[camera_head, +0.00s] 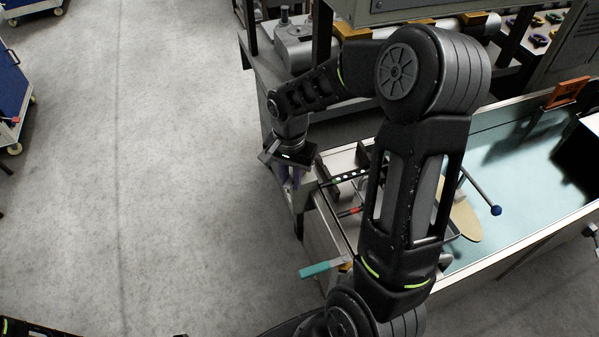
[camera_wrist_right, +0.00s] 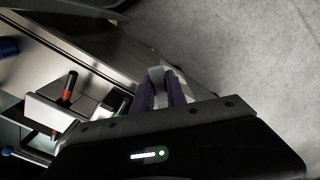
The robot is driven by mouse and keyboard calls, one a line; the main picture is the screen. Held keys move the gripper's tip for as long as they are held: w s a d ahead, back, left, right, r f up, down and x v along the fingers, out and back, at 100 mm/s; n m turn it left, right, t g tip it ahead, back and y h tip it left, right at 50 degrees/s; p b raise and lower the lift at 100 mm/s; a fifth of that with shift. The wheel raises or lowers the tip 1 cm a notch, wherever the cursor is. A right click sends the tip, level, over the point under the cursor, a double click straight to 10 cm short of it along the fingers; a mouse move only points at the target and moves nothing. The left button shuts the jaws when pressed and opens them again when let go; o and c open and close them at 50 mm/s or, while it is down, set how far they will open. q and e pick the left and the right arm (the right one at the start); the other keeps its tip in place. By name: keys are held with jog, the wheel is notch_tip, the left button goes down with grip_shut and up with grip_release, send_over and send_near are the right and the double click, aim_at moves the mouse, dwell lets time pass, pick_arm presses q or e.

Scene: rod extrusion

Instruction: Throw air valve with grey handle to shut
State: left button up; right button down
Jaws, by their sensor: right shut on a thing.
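My right gripper (camera_head: 292,184) points down at the left edge of the machine bench. Its purple fingers also show in the wrist view (camera_wrist_right: 161,90), shut on a pale grey piece (camera_wrist_right: 156,76) that looks like the grey valve handle. The valve's body and most of the handle are hidden by the fingers and wrist, so I cannot tell the handle's exact angle. My left gripper is not recognisable in either view.
A teal handle (camera_head: 325,268) sticks out from the bench front. A red handle (camera_head: 349,212) and a blue-knobbed lever (camera_head: 495,210) stand to the right of the gripper. My right arm covers much of the bench. The floor (camera_head: 150,180) to the left is clear.

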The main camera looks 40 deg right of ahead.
jog(key=shift+w+a+m+b, duration=0.2)
jog(key=shift+w+m+b, duration=0.2)
jog(key=shift+m, duration=0.6)
jog(key=shift+w, duration=0.15)
jog(key=shift+w+a+m, duration=0.1)
jog(key=shift+w+m, duration=0.3)
jog(key=shift+m, duration=0.6)
jog(key=shift+w+m+b, duration=0.3)
jog(key=shift+w+m, duration=0.15)
jog(key=shift+m, duration=0.55)
